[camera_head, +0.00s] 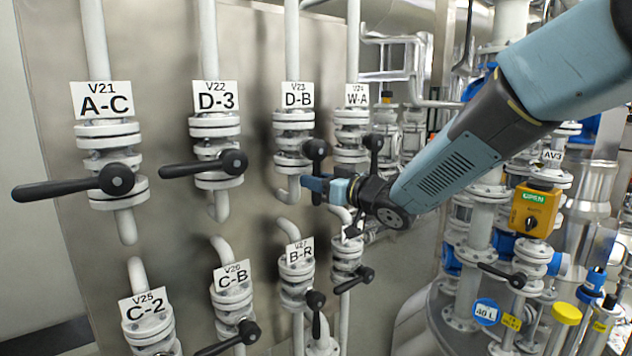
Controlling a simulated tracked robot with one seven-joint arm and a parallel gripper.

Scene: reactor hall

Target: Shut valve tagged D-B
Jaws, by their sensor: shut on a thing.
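The valve tagged D-B (292,150) is a white flanged valve under the V23 label (298,95), in the upper row. Its black lever (315,150) hangs straight down from its pivot, roughly in line with the pipe. My gripper (316,185) reaches in from the right, with its blue fingers shut on the lower part of this lever. The fingers hide part of the lever, and its dark tip shows just below them.
Valve W-A (352,140) stands close on the right, its lever near my wrist. Valve D-3 (214,150) and valve A-C (110,160) to the left have levers pointing left. Valve B-R (297,275) is just below, its lever hanging down. A yellow actuator (534,210) is at right.

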